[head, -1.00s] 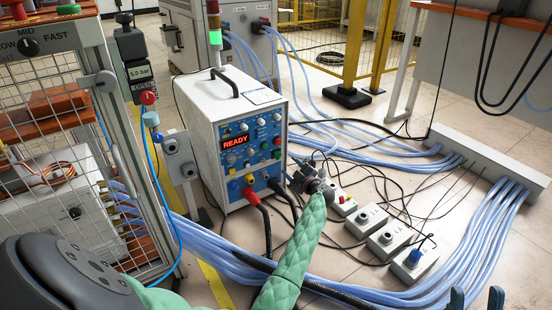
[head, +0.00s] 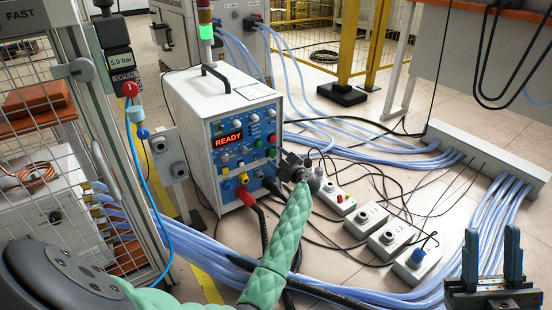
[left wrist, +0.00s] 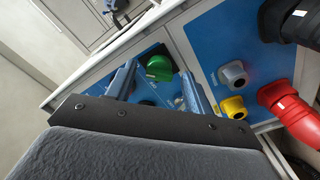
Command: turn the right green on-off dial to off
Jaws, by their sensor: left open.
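The white induction heater (head: 190,95) stands with its blue panel facing right and a red READY display (head: 228,139) lit. A green dial (head: 272,153) is on the right side of that panel; the left wrist view shows a green dial (left wrist: 159,66) close up. My left gripper (head: 290,163) is at the panel's lower right, seen from behind in the head view. In the left wrist view its blue fingers (left wrist: 158,76) are apart, with the green dial between their tips. Contact cannot be told. My right gripper (head: 491,232) is open and empty at the lower right.
Grey switch boxes (head: 390,237) and blue hoses (head: 340,283) lie on the floor. A mesh cage (head: 40,90) stands at the left.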

